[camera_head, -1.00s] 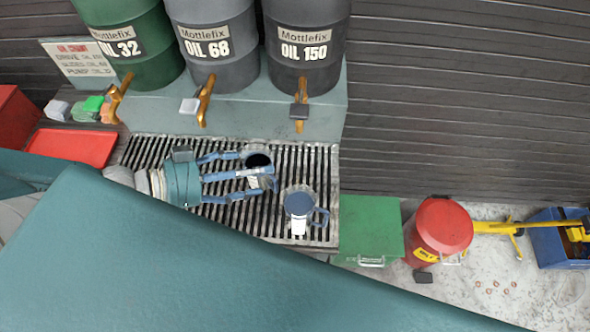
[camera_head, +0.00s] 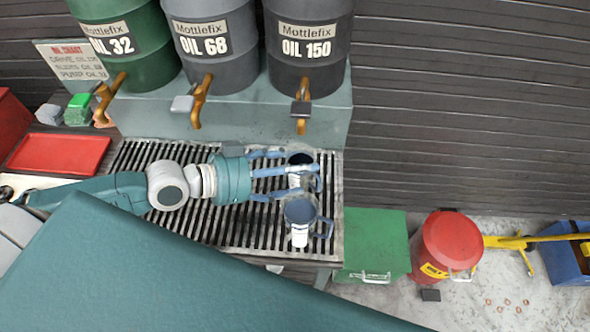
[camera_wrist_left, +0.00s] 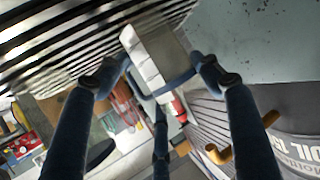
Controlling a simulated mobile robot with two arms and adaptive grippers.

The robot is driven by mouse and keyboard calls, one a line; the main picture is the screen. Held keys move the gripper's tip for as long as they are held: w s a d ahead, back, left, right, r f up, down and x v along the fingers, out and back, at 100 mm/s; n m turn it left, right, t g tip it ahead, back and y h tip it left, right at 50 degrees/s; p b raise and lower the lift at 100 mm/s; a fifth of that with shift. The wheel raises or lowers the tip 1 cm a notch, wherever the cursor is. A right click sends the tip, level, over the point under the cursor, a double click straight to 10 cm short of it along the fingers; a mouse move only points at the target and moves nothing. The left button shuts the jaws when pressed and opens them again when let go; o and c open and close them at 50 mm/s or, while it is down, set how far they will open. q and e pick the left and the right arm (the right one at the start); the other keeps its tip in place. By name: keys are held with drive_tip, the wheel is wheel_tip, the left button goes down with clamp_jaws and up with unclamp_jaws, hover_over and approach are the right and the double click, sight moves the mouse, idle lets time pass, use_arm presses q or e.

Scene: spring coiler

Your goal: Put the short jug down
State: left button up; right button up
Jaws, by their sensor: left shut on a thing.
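My left gripper (camera_head: 290,178) reaches in from the left over the slatted grate. Its blue fingers are shut on the short jug (camera_head: 298,158), a blue-grey jug with a dark opening and a pale marked side. In the left wrist view, the jug (camera_wrist_left: 150,62) shows a white graduated strip and a blue handle between the fingers (camera_wrist_left: 160,76). A second jug (camera_head: 300,213), blue-grey with a white label and a handle on its right, is on the grate just in front. I cannot tell whether the held jug's base touches the grate. My right gripper is not in view.
The slatted grate (camera_head: 228,226) has bare room left of the jugs. Oil drums (camera_head: 306,70) with brass taps (camera_head: 301,105) stand on a ledge behind. A red tray (camera_head: 60,153) is at left. A green box (camera_head: 375,240) and red can (camera_head: 447,245) are at right.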

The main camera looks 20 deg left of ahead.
use_arm(q)
drive_tip(key=o, duration=1)
drive_tip(key=shift+f, duration=0.1)
drive_tip(key=o, duration=0.4)
